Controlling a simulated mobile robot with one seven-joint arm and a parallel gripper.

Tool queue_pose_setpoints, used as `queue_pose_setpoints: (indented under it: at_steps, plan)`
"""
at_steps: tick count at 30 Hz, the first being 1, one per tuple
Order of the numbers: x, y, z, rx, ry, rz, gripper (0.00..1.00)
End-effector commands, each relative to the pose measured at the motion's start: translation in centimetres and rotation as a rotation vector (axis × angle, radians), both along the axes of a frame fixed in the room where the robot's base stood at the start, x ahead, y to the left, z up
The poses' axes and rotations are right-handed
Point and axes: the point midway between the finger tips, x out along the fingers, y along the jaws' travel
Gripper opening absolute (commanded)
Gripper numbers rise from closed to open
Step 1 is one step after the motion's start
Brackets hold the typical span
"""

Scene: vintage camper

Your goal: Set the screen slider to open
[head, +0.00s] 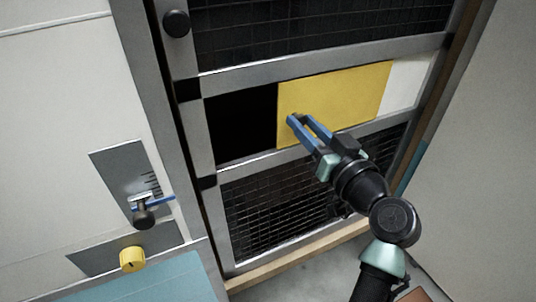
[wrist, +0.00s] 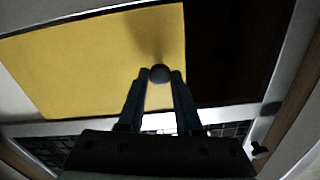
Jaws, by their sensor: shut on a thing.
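The screen slider is a yellow panel (head: 340,92) in a grey-framed screen door, and it also fills the upper left of the wrist view (wrist: 85,60). A dark rectangular opening (head: 240,122) lies to its left in the head view. A small round dark knob (wrist: 160,73) sits near the panel's edge beside the opening. My gripper (head: 299,118) is at that left edge of the panel. Its blue fingers are closed on the knob, one on each side in the wrist view (wrist: 160,80). The knob is mostly hidden by the fingers in the head view.
A white strip (head: 406,83) shows right of the panel. Dark mesh screens lie above (head: 320,28) and below (head: 280,205). A black door knob (head: 177,23) stands at upper left. Left are a lever on a scale plate (head: 122,172) and a yellow dial (head: 132,259).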

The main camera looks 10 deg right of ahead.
Motion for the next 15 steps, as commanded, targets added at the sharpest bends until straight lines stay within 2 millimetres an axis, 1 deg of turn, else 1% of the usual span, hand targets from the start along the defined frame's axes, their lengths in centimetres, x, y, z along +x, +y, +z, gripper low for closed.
queue_pose_setpoints:
  at_steps: [1, 6, 9, 12, 15]
  plan:
    - [0.4, -1.6, -0.5, 0.001, -0.006, -0.007, 0.0]
    - [1.5, -4.7, -0.4, 0.0, -0.003, -0.004, 0.0]
    - [1.9, -6.1, -0.3, 0.001, -0.002, -0.004, 0.0]
    - [2.2, -7.0, -0.2, 0.0, -0.001, -0.002, 0.0]
    - [2.4, -7.5, -0.1, 0.0, -0.001, -0.002, 0.0]
